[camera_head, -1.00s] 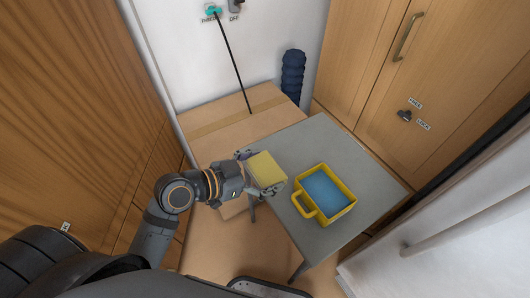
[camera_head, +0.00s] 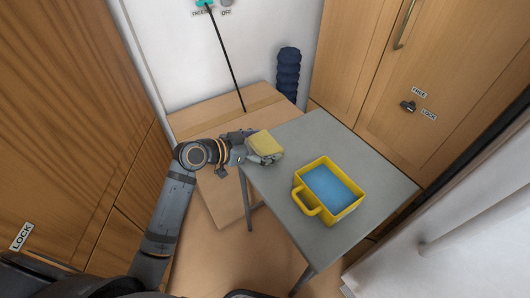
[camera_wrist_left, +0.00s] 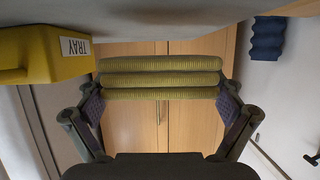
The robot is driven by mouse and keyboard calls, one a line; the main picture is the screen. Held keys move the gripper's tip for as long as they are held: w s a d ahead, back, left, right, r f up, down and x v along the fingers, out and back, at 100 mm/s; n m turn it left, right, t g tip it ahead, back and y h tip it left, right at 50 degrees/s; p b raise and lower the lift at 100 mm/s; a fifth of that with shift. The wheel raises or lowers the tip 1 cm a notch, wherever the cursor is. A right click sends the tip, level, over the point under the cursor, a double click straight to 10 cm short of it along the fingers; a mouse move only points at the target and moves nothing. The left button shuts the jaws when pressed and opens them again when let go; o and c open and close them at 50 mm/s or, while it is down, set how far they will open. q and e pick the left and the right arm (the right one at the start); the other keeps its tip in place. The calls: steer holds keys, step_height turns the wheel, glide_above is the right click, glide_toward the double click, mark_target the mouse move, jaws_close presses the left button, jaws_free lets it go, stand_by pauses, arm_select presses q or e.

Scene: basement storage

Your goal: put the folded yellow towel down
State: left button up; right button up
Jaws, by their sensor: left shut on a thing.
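The folded yellow towel (camera_head: 265,143) is in my left gripper (camera_head: 262,148), over the left back corner of the grey table (camera_head: 310,138). In the left wrist view the towel (camera_wrist_left: 160,80) shows as several stacked layers. My left fingers (camera_wrist_left: 161,106) press on its two sides there. That view looks upside down, with the table surface (camera_wrist_left: 200,12) along the top. A gap shows between towel and tabletop, so it seems held just off the table. My right gripper is not in view.
A yellow tray (camera_head: 312,208) with a blue inside stands on the table's middle; its label reads TRAY in the wrist view (camera_wrist_left: 75,47). A cardboard box (camera_head: 195,122) is behind the table at left. A dark blue ribbed roll (camera_head: 288,72) stands behind. The table's back part is clear.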

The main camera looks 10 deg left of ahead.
mark_target(265, 152)
arm_select(q)
steer(key=shift+w+f, duration=0.2)
steer(key=shift+f, duration=0.1)
step_height(265, 152, down, 3)
steer(key=shift+b, duration=0.4)
steer(key=shift+f, duration=0.15)
steer(key=o, duration=0.8)
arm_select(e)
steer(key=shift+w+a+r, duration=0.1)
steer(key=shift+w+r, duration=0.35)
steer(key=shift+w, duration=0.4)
